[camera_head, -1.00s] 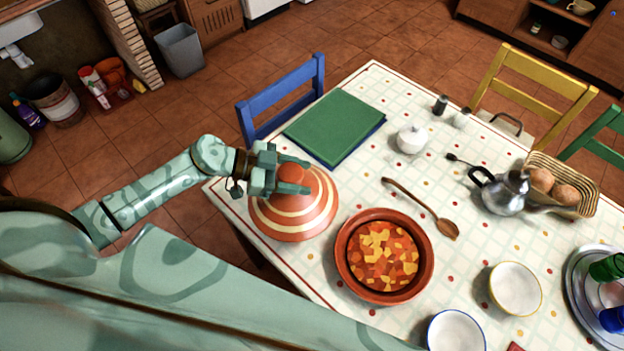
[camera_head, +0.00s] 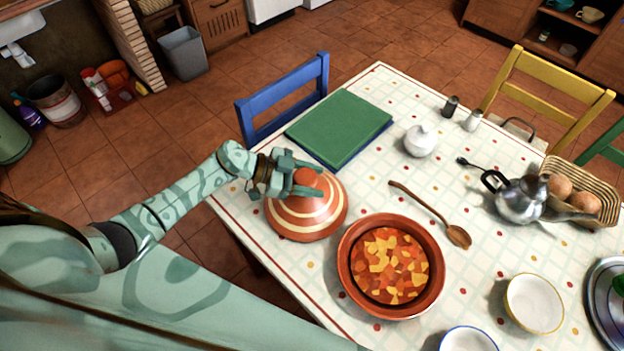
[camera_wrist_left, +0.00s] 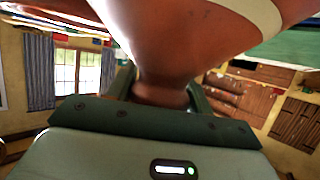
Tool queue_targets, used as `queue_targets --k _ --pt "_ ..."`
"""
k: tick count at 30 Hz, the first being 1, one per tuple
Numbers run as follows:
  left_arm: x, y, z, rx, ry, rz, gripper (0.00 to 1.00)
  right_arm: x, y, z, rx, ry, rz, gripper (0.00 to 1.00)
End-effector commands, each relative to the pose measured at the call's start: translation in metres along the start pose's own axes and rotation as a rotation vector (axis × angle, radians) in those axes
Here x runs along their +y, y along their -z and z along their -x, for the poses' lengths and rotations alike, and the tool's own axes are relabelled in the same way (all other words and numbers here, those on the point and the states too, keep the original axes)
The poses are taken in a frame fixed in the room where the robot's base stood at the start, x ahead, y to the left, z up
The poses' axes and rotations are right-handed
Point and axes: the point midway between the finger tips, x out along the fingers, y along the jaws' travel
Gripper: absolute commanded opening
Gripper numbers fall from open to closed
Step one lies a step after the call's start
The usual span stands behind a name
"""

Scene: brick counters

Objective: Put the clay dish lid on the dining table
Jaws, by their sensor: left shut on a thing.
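The clay dish lid (camera_head: 305,217) is a terracotta cone with cream bands. It is at the left edge of the dining table (camera_head: 282,262), beside the open clay dish (camera_head: 347,275) of orange and yellow stew. My left gripper (camera_head: 307,183) is shut on the lid's knob at its top. In the left wrist view the lid (camera_wrist_left: 190,45) fills the upper middle, with its knob between the fingers. Whether the lid's rim touches the tabletop is hard to tell. My right gripper is not in view.
A green book (camera_head: 340,127) lies behind the lid, near a blue chair (camera_head: 285,97). A wooden spoon (camera_head: 430,212), a white sugar bowl (camera_head: 420,141), a metal teapot (camera_head: 520,197) and a bread basket (camera_head: 598,190) stand to the right. White bowls (camera_head: 534,303) are at the front right.

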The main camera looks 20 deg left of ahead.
Motion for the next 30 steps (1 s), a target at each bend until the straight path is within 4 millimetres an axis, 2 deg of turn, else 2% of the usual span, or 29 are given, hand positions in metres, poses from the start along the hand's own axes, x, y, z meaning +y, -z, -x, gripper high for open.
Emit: queue_targets --k 6,7,9,20,23,30 --pt "0.000 -0.001 -0.001 0.003 0.000 0.000 0.00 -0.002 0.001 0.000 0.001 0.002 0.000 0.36" --pt "0.000 -0.002 -0.001 0.000 -0.001 0.001 0.53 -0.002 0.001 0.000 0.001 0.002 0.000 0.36" --pt "0.000 -0.002 -0.001 0.000 0.000 0.001 0.72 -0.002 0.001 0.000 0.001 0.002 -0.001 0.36" --pt "0.000 0.002 0.003 -0.001 0.001 -0.001 0.72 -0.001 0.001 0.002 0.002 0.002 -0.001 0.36" --pt "0.000 0.001 0.018 -0.004 0.002 0.000 0.72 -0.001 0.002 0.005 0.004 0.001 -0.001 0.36" --pt "0.000 0.001 0.075 -0.004 0.001 0.000 0.72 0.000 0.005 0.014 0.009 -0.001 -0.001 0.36"
